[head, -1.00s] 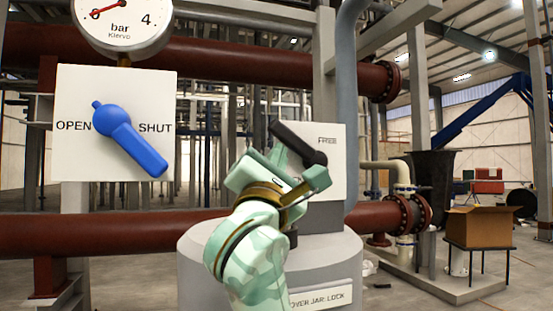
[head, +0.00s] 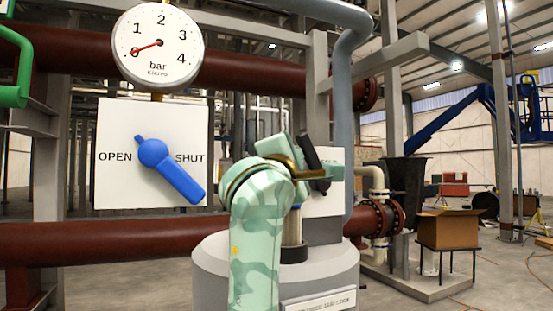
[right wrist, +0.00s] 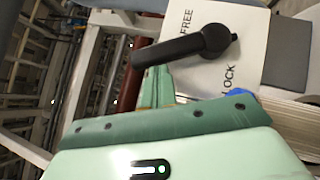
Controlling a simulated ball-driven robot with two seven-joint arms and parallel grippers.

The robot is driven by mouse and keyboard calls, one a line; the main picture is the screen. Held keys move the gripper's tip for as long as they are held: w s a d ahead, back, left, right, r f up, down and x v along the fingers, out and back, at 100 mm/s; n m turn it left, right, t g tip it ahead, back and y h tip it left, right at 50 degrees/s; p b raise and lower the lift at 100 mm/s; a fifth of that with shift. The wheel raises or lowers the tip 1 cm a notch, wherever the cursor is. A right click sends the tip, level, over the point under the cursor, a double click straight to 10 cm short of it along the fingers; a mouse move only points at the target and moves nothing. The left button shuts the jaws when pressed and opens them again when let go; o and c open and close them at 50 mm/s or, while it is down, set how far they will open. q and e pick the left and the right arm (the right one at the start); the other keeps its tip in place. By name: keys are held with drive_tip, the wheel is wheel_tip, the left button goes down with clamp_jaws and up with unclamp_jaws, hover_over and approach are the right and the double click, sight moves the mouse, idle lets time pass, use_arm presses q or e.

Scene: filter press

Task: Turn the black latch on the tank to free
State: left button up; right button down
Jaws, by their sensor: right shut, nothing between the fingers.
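The black latch (head: 312,158) is on a white plate above the grey tank (head: 335,272). It stands nearly upright, its top leaning slightly left. In the right wrist view the latch (right wrist: 180,48) shows whole, between the printed words FREE and LOCK on the plate (right wrist: 247,45). My right gripper (head: 315,176) is shut and empty at the left side of the latch. The gripper's green finger (right wrist: 157,88) is close beside the handle in the wrist view; I cannot tell whether they touch. My right arm hides part of the plate and tank. My left gripper is not in view.
A blue lever (head: 170,170) on an OPEN/SHUT plate (head: 120,185) and a pressure gauge (head: 158,45) stand left of my arm. A bright green handle (head: 18,65) is at the far left. Red pipes (head: 90,238) run behind. A cardboard box (head: 448,228) stands right.

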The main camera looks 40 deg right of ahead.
sight(311, 145)
drive_tip(key=shift+s+d+r+m+g+y, duration=0.15)
drive_tip(key=shift+d+r+m+g+y, duration=0.4)
drive_tip(key=shift+m, duration=0.25)
drive_tip(key=shift+s+d+r, duration=0.15)
drive_tip(key=shift+d+r, duration=0.25)
drive_tip(key=shift+d, duration=0.4)
drive_tip(key=shift+d+r, duration=0.1)
drive_tip(key=shift+r, duration=0.05)
